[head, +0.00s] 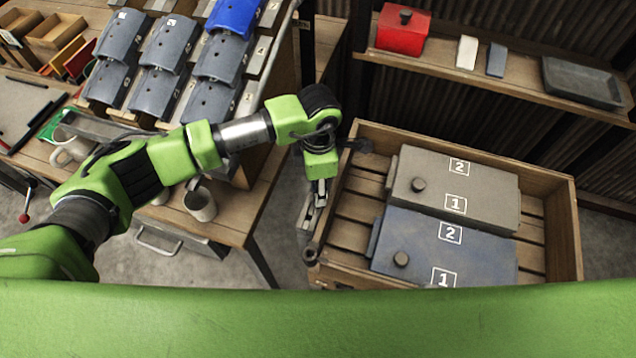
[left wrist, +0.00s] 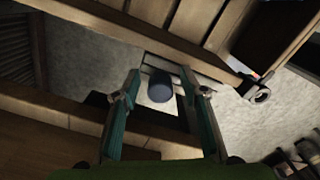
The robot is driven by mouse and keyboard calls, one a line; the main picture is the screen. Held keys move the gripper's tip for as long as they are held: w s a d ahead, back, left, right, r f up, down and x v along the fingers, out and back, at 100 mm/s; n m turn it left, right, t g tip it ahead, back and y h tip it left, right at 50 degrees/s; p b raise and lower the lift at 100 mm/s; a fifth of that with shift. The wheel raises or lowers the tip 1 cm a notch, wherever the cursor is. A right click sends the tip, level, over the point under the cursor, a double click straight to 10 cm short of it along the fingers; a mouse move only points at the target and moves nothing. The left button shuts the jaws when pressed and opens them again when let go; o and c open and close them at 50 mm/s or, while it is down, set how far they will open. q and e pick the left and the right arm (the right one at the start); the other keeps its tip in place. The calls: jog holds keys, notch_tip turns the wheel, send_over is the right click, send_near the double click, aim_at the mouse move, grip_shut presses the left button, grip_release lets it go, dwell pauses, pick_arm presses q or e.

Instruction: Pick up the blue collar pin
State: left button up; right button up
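My left gripper (head: 315,208) hangs pointing down just left of the wooden crate. In the left wrist view its two fingers (left wrist: 160,88) are apart. A small dark blue cylinder (left wrist: 160,87), which looks like the blue collar pin, shows between the fingers, with a gap on both sides. A pale grey piece (left wrist: 158,65) lies behind it. I cannot make out the pin in the head view, where the gripper and arm cover that spot. My right gripper is not in view.
The wooden crate (head: 578,235) holds a grey box (head: 490,190) and a blue box (head: 420,228), both with knobs. A workbench (head: 240,215) with grey curved pieces and mugs (head: 200,203) stands left. A shelf (head: 500,80) with a red box (head: 403,32) stands behind.

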pick_arm(q)
grip_shut()
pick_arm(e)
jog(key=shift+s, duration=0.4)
pick_arm(q)
jog(key=shift+r, duration=0.1)
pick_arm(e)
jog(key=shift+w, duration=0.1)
